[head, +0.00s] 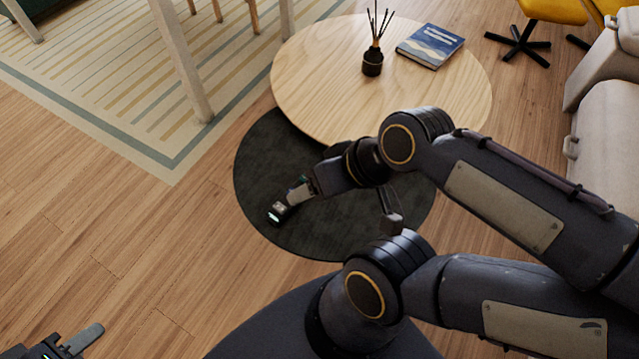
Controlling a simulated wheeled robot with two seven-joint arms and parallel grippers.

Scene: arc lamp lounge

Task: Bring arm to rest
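My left gripper (75,341) shows only in part at the bottom left corner of the head view. One grey finger points up and right; the rest is cut off by the frame edge, so its opening cannot be told. My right arm comes in from the right, folded, with large dark joints in front of the round table. I see no object held in either gripper.
A round wooden table (320,75) holds a dark reed diffuser (373,62) and a blue book (430,46). A pale sofa (606,130) stands right, with yellow chairs (556,10) behind. The wooden floor at left is clear.

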